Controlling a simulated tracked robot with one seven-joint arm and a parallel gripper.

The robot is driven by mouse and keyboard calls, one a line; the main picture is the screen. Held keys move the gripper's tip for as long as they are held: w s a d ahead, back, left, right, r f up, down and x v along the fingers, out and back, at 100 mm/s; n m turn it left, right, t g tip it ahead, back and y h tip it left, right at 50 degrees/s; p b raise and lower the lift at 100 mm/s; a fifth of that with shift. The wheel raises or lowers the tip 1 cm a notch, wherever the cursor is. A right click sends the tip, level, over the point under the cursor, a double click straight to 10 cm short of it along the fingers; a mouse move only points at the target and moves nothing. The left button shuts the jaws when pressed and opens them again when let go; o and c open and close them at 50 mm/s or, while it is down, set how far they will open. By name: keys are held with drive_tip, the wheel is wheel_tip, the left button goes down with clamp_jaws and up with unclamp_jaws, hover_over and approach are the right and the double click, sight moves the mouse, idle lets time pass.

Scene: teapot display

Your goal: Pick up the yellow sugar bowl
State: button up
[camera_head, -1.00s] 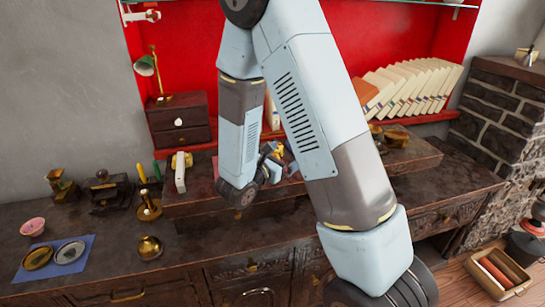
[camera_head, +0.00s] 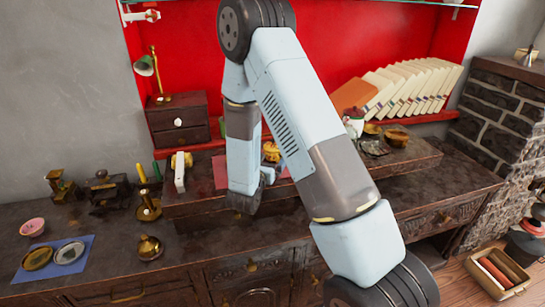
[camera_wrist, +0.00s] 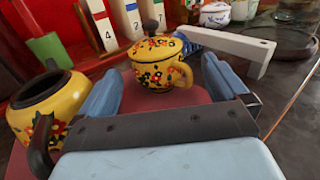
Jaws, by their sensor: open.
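The yellow sugar bowl (camera_wrist: 158,78), painted with red flowers, stands upright with its lid on in the wrist view. Its lid has a dark knob, and a handle shows on its right side. My gripper (camera_wrist: 160,70) is open, with one blue finger to the left of the bowl and the other to its right. The bowl is ahead of the jaws, between the finger lines; I cannot tell whether anything touches. In the head view my arm hides much of this spot; a yellow pot (camera_head: 271,151) shows behind it, but I cannot tell which one.
A yellow flowered pot (camera_wrist: 50,105) with an open top stands close to my left finger. A white bracket-like piece (camera_wrist: 232,45) lies behind the right finger. Numbered boxes (camera_wrist: 100,25) stand behind the bowl. A red mat (camera_wrist: 185,97) lies under it.

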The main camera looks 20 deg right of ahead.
sight(270, 154)
drive_tip(key=shift+a+x, duration=0.2)
drive_tip(key=shift+x, duration=2.85)
drive_tip(key=shift+w, duration=0.15)
drive_tip(key=shift+c, duration=0.2)
drive_tip(key=c, duration=1)
drive_tip(key=shift+c, duration=0.2)
